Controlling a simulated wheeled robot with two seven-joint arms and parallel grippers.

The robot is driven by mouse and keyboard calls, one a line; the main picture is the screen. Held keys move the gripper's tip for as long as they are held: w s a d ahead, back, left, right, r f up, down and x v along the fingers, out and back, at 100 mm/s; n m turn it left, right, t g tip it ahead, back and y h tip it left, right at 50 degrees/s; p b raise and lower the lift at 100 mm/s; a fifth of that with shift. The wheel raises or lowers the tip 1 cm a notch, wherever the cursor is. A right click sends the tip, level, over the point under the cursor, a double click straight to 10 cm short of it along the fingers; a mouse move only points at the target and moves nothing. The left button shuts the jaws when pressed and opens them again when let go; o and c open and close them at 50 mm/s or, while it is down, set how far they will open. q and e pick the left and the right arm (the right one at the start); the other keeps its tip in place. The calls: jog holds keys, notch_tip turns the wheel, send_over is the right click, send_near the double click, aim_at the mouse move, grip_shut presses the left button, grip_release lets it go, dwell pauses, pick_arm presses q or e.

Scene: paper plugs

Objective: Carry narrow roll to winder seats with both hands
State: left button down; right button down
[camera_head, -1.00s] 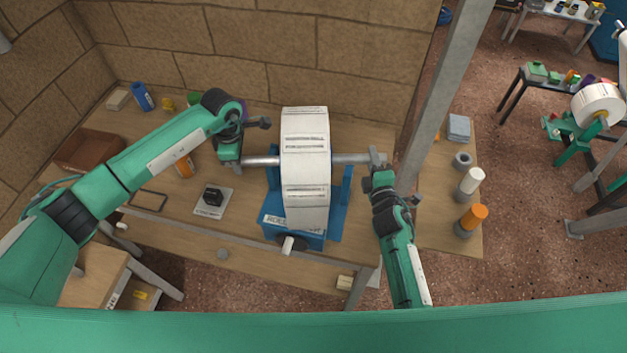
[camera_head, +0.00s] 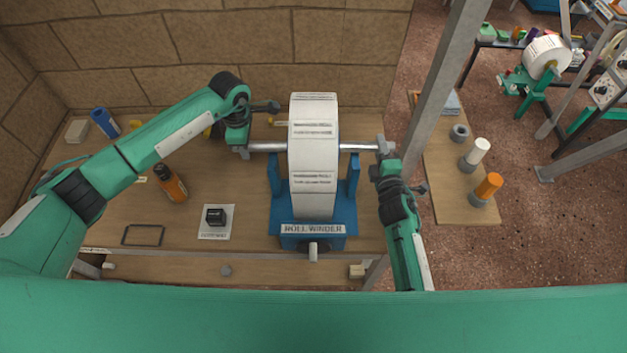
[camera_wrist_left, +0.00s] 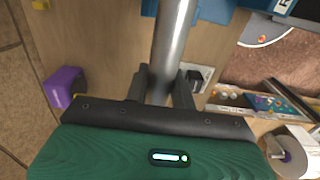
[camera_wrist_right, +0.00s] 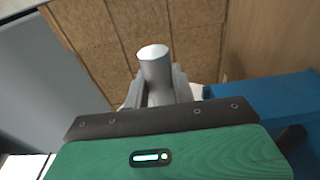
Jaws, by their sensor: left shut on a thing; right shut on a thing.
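The narrow roll (camera_head: 313,150) is a white printed roll on a metal bar, upright in the middle of the head view. My left gripper (camera_head: 243,150) is shut on the bar's left end, and the bar (camera_wrist_left: 168,50) runs away between its fingers in the left wrist view. My right gripper (camera_head: 384,152) is shut on the bar's right end; the bar's tip (camera_wrist_right: 154,55) shows in the right wrist view. Whether the bar touches the seats I cannot tell.
The winder stands on a wooden bench (camera_head: 185,265). An orange bottle (camera_head: 170,183), a black block (camera_head: 215,216) and a blue bottle (camera_head: 104,122) are on its left. A grey post (camera_head: 440,90) rises close to my right arm. A side table (camera_head: 435,195) holds an orange cylinder (camera_head: 488,186).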

pick_arm(q)
jog(key=shift+d+r, duration=0.1)
jog(key=shift+r, duration=0.1)
pick_arm(e)
jog(key=shift+d+r, duration=0.1)
jog(key=shift+r, duration=0.15)
pick_arm(q)
jog(key=shift+f+b, duration=0.25)
jog(key=shift+b, duration=0.05)
pick_arm(e)
jog(key=shift+f, duration=0.25)
